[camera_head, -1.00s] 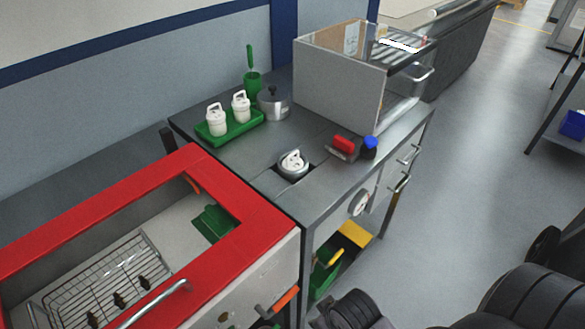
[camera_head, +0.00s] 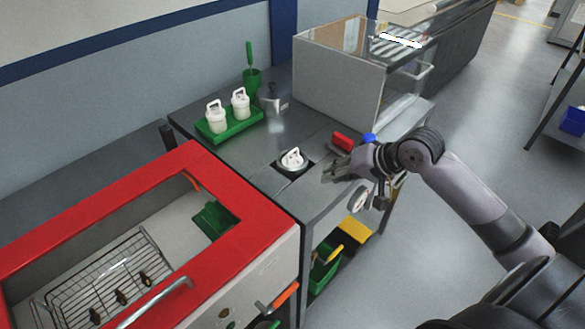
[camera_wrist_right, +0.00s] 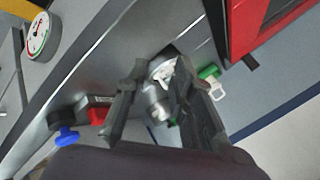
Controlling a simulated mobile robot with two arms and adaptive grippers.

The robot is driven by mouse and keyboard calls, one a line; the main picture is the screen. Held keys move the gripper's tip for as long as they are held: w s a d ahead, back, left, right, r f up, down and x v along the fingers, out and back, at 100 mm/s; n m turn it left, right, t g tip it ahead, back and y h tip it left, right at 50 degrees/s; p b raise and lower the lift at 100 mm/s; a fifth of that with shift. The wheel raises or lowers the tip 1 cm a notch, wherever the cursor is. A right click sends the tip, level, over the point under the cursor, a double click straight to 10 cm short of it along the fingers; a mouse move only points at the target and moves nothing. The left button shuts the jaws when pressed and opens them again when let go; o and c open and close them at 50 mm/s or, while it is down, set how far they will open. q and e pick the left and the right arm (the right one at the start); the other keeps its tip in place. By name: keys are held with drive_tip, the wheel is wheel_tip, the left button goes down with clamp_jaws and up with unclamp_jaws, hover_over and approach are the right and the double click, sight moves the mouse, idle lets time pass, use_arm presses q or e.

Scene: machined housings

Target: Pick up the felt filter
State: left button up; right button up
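A white part with a loop handle, which I take to be the felt filter (camera_head: 292,158), sits in a round metal housing set into the square opening of the grey bench. It also shows in the right wrist view (camera_wrist_right: 163,73), partly covered by a finger. Two similar white handled parts (camera_head: 216,117) (camera_head: 240,102) stand upright on a green tray (camera_head: 230,131) at the back left of the bench. My right gripper (camera_head: 328,172) is open and empty, just right of the housing and apart from it. In the right wrist view its fingers (camera_wrist_right: 158,75) are spread. My left gripper is out of view.
A red-rimmed basin (camera_head: 245,235) with a wire rack adjoins the bench at left. A red and black block (camera_head: 342,142) with a blue knob (camera_head: 369,138) is behind my right gripper. A clear-fronted grey box (camera_head: 340,88) and a metal pot (camera_head: 273,100) stand farther back.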

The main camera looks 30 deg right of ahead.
drive_tip(key=w+d+r+m+t, duration=0.1)
drive_tip(key=w+d+r+m, duration=0.15)
drive_tip(key=r, duration=0.45)
drive_tip(key=p, duration=0.2)
approach(289, 155)
drive_tip(key=w+f, duration=0.2)
drive_tip(key=shift+a+f+n+y, duration=0.15)
drive_tip(key=shift+f+n+y, duration=0.1)
drive_tip(key=shift+f+y, duration=0.05)
drive_tip(key=p+x, duration=0.2)
drive_tip(key=x, duration=0.2)
drive_tip(key=shift+a+r, duration=0.1)
drive_tip(key=shift+w+a+f, duration=0.2)
drive_tip(key=shift+w+f, duration=0.2)
drive_tip(key=shift+w, duration=0.05)
drive_tip(key=shift+s, duration=0.1)
drive_tip(key=shift+c, duration=0.5)
clamp_jaws()
